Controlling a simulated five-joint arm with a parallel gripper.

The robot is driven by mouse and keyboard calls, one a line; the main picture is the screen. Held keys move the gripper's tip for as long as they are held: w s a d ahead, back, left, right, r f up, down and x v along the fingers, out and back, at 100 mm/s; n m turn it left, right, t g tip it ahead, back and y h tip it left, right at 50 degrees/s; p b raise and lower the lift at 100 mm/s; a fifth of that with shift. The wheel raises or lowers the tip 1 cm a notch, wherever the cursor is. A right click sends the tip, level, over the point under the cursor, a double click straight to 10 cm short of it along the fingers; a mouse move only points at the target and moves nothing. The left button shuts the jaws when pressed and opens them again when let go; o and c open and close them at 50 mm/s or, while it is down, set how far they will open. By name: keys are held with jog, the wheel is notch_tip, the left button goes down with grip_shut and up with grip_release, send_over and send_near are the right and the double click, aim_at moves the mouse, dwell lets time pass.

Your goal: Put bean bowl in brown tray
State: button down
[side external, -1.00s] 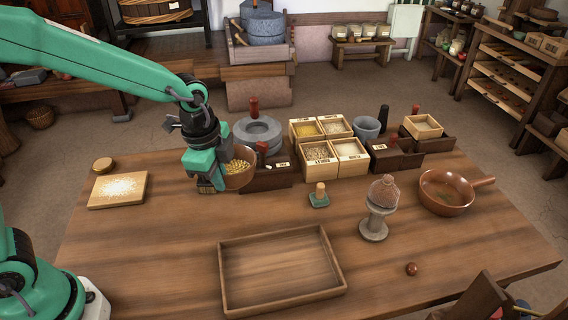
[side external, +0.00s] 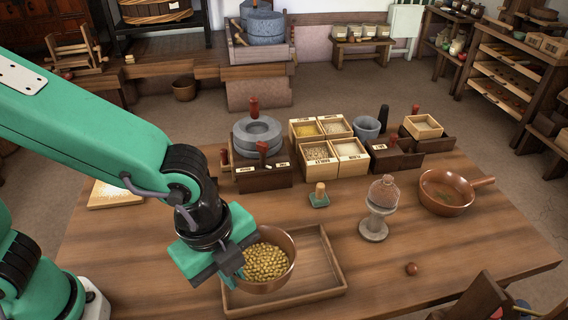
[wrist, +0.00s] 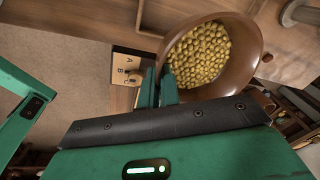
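The bean bowl (side external: 266,262), brown and filled with yellow beans, is held upright by my gripper (side external: 236,266) at its left rim. In the wrist view the bowl (wrist: 252,62) sits at the fingertips of my gripper (wrist: 160,86), which are shut on its wall. The brown tray (side external: 332,262) is an empty, shallow wooden tray on the table. In the side view the bowl overlaps the tray's left part. It appears to be above the tray, but the exact height is hard to tell. The tray's left side is partly hidden by the bowl and gripper.
A brown pan (side external: 446,192) is at the right. Grain boxes (side external: 334,150) and a quern (side external: 257,138) stand behind.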

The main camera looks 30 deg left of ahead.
aim_at(254, 254)
jog(key=s, duration=0.1)
jog(key=s+d, duration=0.1)
jog(key=s+m, duration=0.1)
jog(key=shift+d, duration=0.25)
jog(key=w+a+f, duration=0.1)
jog(key=w+f, duration=0.1)
jog(key=w, duration=0.1)
jog(key=w+a+f, duration=0.1)
jog(key=w+f, duration=0.1)
jog(key=w, duration=0.2)
jog(key=w+a+f, duration=0.2)
jog(key=w+f, duration=0.1)
jog(key=w, duration=0.1)
jog(key=shift+d+f, duration=0.1)
jog(key=shift+f, duration=1.9)
jog(key=shift+f, duration=0.1)
jog(key=c, duration=1.6)
grip_release()
